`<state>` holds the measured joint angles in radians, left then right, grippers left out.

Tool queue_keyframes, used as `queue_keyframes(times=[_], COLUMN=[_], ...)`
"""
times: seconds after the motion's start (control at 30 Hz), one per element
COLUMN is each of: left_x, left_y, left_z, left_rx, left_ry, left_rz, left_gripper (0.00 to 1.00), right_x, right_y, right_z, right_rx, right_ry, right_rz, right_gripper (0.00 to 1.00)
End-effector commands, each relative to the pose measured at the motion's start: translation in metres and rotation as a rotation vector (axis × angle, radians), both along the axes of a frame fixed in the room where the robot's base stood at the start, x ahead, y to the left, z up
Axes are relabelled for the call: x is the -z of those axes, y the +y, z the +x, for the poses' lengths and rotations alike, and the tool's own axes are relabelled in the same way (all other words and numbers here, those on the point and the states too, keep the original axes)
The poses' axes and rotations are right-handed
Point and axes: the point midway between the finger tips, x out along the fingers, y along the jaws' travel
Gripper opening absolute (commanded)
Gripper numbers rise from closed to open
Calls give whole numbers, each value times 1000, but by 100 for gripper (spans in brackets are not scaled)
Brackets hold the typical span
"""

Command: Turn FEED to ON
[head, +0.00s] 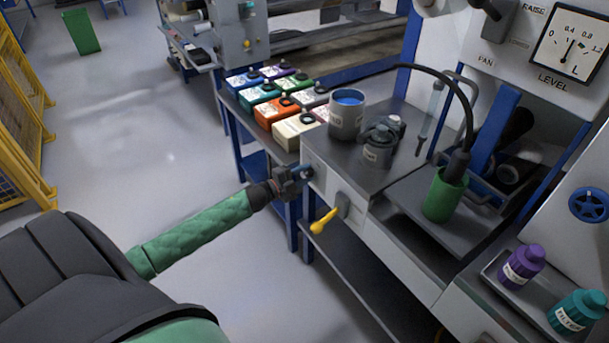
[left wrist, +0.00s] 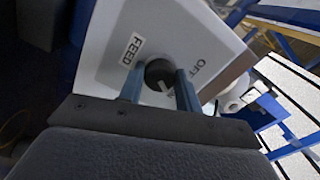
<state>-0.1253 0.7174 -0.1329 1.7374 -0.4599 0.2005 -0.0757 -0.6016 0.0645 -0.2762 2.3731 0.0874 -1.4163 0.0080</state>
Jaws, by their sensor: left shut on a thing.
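The FEED knob (left wrist: 160,73) is a dark round knob on a pale panel. The FEED label (left wrist: 132,48) and the word OFF (left wrist: 198,70) show beside it in the left wrist view. My left gripper (left wrist: 160,88) has its two fingers on either side of the knob, shut on it. A small pale mark shows on the knob between the fingers, but its direction is hard to tell. In the head view the left gripper (head: 303,173) is at the front face of the grey machine's cabinet and hides most of the knob. The ON marking is not visible. My right gripper is not in view.
Several coloured boxes (head: 275,112) stand behind. Open floor (head: 140,140) lies left.

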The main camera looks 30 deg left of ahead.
Motion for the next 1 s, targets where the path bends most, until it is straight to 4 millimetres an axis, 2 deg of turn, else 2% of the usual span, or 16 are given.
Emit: queue_keyframes(times=[0.03,0.07,0.17,0.57,1.0], left_x=[2,2,2,1,3], left_y=[-1,-1,-1,1,20], left_z=[-1,-1,-1,-4,-50], left_rx=[1,1,1,0,1], left_ry=[2,2,2,1,2], left_rz=[1,1,1,-1,0], left_gripper=[11,36,55,55,55], right_x=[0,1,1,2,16], right_y=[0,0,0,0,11], right_z=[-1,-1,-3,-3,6], right_rx=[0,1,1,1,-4], right_ry=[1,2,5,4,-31], right_rz=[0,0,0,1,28], right_gripper=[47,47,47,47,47])
